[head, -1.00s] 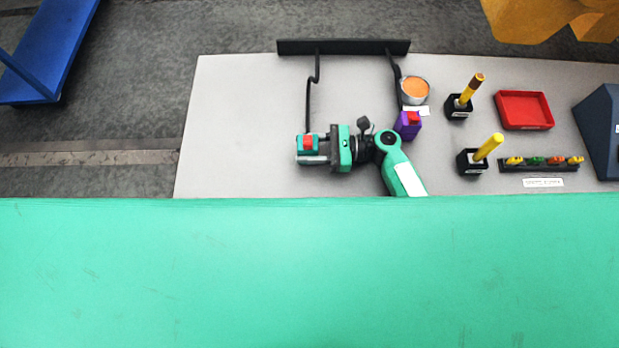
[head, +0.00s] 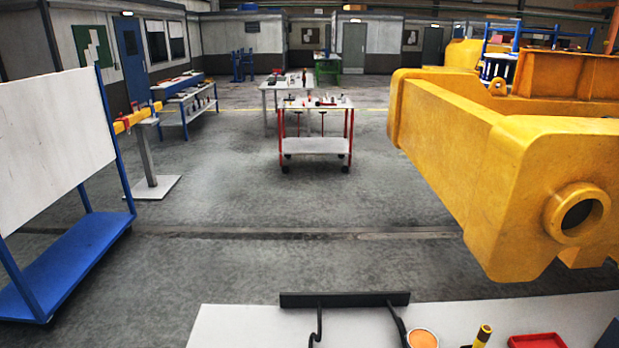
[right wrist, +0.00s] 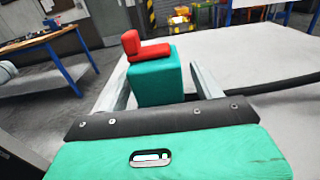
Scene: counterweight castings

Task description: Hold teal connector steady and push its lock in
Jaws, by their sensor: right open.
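The teal connector (right wrist: 155,80) shows in the right wrist view as an upright teal block. Its red lock (right wrist: 147,48) is on top, with a flat part and a raised end at left; I cannot tell how far in it sits. My right gripper (right wrist: 160,72) is open, one finger on each side of the connector. Contact between fingers and connector is unclear. The head view now shows neither the connector nor either of my grippers.
In the head view, the pale table (head: 240,325) carries a black bar (head: 345,299) with dark cables, an orange-topped cup (head: 422,338), a yellow-handled tool (head: 482,336) and a red tray (head: 537,341). A large yellow casting (head: 470,170) stands beyond at right.

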